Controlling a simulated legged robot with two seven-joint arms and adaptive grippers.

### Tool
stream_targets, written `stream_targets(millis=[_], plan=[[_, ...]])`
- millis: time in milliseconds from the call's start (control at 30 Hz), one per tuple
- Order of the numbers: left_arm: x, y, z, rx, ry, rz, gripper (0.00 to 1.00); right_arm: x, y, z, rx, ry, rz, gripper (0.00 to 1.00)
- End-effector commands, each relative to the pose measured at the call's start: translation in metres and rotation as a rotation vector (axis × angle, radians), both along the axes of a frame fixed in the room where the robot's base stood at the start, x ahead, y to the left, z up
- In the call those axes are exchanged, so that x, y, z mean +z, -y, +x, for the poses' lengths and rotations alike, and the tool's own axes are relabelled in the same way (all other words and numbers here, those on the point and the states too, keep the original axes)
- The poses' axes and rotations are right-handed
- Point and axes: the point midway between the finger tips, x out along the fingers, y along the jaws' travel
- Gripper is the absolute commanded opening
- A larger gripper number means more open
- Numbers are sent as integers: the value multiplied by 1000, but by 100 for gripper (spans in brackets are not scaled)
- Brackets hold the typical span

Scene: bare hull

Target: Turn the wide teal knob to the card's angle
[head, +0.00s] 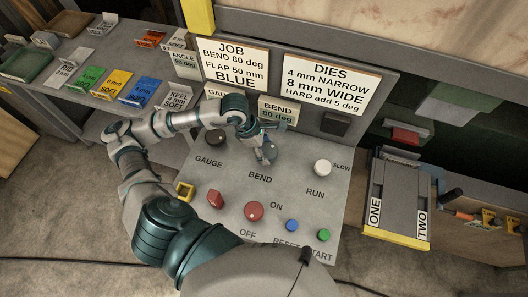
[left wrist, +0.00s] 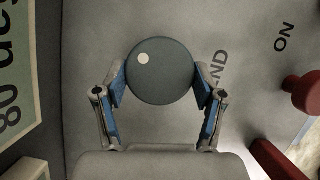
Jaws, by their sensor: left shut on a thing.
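The wide teal knob (head: 271,152) is on the sloped grey panel above the word BEND. In the left wrist view the round knob (left wrist: 165,85) has a white dot near its upper left edge. My left gripper (head: 264,147) is shut on it, with the blue-padded fingers (left wrist: 166,83) on opposite sides of the knob. The JOB card (head: 233,65) reads BEND 80 deg, FLAP 50 mm, BLUE. A small green BEND display (head: 278,111) behind the knob reads 80 deg. My right gripper is not in view.
A dark gauge knob (head: 216,138) stands left of the BEND knob, and a white RUN knob (head: 322,167) right of it. Red controls (head: 254,211), a blue button (head: 292,225) and a green button (head: 323,235) sit nearer. The DIES card (head: 325,80) stands behind.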

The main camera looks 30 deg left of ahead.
Motion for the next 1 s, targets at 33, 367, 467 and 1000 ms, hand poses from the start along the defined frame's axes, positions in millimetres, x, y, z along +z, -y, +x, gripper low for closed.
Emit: stream_targets(millis=[33, 367, 467, 1000], plan=[[-2, 2, 1, 27, 9, -7, 35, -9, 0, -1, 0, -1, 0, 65], [3, 1, 1, 71, 6, -6, 35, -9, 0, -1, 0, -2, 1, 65], [3, 0, 1, 71, 6, -7, 80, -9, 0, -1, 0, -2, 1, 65], [13, -9, -2, 71, 3, -3, 94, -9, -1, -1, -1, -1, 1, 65]])
